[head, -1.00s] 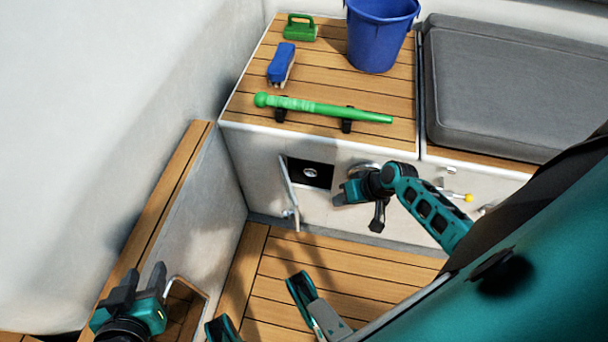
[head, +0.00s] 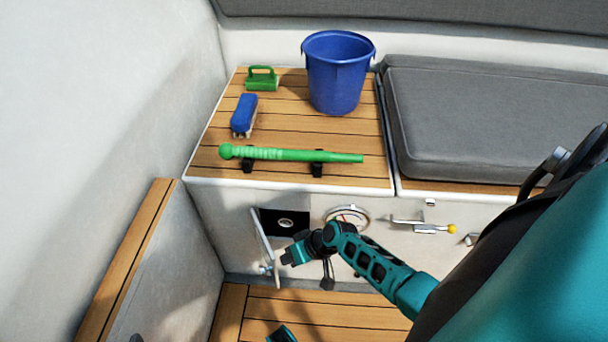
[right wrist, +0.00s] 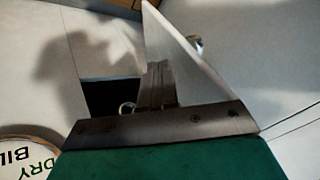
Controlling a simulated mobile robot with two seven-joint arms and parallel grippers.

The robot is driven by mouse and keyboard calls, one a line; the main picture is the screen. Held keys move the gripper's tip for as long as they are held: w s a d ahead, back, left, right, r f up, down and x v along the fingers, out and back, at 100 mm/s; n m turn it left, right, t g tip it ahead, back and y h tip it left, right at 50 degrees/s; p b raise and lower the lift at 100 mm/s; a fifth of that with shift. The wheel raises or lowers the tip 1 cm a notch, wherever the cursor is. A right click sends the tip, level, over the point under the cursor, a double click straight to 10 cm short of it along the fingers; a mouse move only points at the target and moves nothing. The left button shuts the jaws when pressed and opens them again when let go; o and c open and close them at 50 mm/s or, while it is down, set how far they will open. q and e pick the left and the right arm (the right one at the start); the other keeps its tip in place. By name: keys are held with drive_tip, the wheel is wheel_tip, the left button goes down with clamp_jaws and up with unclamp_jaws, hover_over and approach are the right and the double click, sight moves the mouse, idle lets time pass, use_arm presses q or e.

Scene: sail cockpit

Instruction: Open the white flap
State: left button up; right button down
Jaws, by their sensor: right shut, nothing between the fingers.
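The white flap (head: 262,236) stands swung out at the left edge of a dark square opening (head: 284,222) in the white locker front. A round fitting shows inside the opening. My right gripper (head: 288,257) is shut and empty, in front of the opening's lower edge and just right of the flap. In the right wrist view the flap (right wrist: 195,65) rises as a thin panel right beside my right fingers (right wrist: 156,85), with a small metal latch (right wrist: 195,41) at its far side. I cannot tell whether they touch.
A round gauge (head: 347,215) and a yellow-tipped lever (head: 425,226) sit right of the opening. A green handle (head: 290,155), blue brush (head: 244,114), green scrubber (head: 262,79) and blue bucket (head: 337,75) stand on the bench above. A white side wall closes the left.

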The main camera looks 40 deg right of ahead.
drive_tip(key=shift+w+a, duration=0.15)
drive_tip(key=shift+a, duration=0.5)
drive_tip(key=shift+a, duration=0.15)
